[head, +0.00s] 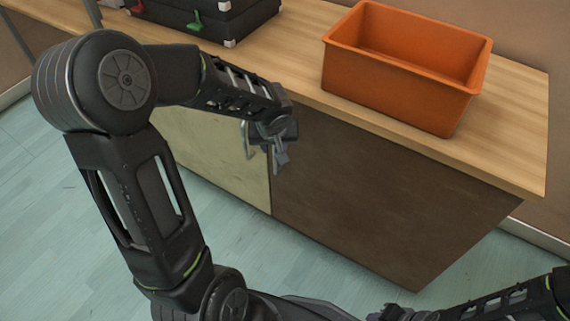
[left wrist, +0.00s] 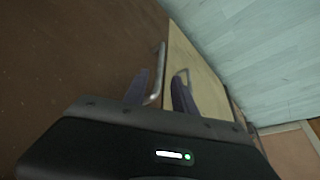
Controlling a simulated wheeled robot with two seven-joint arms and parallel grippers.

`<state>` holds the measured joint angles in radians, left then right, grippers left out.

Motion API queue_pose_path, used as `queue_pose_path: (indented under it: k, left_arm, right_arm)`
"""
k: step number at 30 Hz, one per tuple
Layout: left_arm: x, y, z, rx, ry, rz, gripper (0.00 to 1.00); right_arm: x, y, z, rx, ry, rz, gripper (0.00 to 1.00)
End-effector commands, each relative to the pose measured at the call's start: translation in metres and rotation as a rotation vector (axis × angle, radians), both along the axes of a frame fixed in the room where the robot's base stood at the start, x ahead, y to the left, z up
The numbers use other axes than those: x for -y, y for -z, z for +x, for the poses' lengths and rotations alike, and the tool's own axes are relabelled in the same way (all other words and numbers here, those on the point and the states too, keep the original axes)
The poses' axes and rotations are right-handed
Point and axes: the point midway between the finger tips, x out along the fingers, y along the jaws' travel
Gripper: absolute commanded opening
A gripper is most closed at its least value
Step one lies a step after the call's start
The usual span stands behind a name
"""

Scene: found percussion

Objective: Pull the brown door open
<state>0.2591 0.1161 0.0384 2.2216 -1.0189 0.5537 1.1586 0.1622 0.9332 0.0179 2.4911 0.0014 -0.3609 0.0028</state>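The brown door (head: 370,210) is the dark right-hand panel of the cabinet front and looks closed, flush with the front. My left gripper (head: 266,158) is in front of the seam between the brown door and the cream door (head: 215,150). In the left wrist view the two fingers of my left gripper (left wrist: 160,94) are apart. The brown door's grey bar handle (left wrist: 157,70) runs between them, close to the left finger; I cannot tell whether they touch. The cream door's handle (left wrist: 184,74) is by the right finger. My right gripper (head: 394,313) is barely visible at the bottom edge.
An orange bin (head: 400,88) stands on the wooden countertop (head: 510,150) above the brown door. Black cases (head: 240,25) with coloured latches sit at the back left of the counter. The pale blue-green floor (head: 320,265) before the cabinet looks clear.

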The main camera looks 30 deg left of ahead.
Motion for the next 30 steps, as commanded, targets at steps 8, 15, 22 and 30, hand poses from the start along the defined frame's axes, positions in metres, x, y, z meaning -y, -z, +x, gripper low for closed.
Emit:
queue_pose_path:
  k: [8, 15, 22, 30]
  left_arm:
    - [0.001, -0.001, 0.0, -0.001, 0.001, -0.001, 0.32]
    - [-0.003, 0.018, 0.006, -0.002, 0.002, -0.003, 0.32]
    - [-0.01, 0.052, 0.016, -0.003, 0.003, -0.004, 0.32]
    - [-0.016, 0.072, 0.024, -0.001, 0.002, -0.004, 0.32]
  right_arm:
    - [0.0, -0.002, 0.0, 0.0, -0.001, 0.0, 0.26]
    - [0.001, 0.006, 0.001, 0.002, 0.002, -0.001, 0.26]
    - [0.004, 0.018, 0.004, 0.007, 0.01, -0.006, 0.26]
    - [0.006, 0.023, 0.006, 0.01, 0.014, -0.01, 0.26]
